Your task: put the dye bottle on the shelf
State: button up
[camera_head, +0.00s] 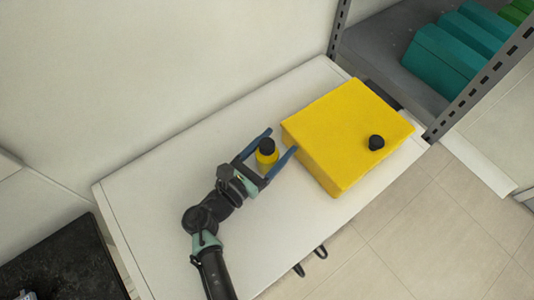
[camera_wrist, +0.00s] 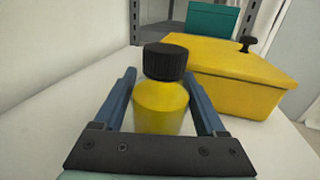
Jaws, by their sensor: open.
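A small yellow bottle with a black cap (camera_head: 267,158), which looks like the dye bottle, stands upright on the white table (camera_head: 145,200). In the wrist view the bottle (camera_wrist: 161,100) is between the two blue fingers. My gripper (camera_head: 283,142) is open around it, with a finger on each side; whether either finger touches it I cannot tell. The grey metal shelf (camera_head: 385,50) stands at the upper right of the head view, beyond the table's far end.
A large yellow box (camera_head: 340,125) with a black knob (camera_head: 376,142) on top stands just right of my gripper, toward the shelf. Several teal boxes (camera_head: 440,60) and green ones fill the shelf's right part; its left part looks clear. A grey upright (camera_head: 480,85) borders it.

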grip_shut()
dwell(0.3)
jog(key=shift+r, duration=0.1)
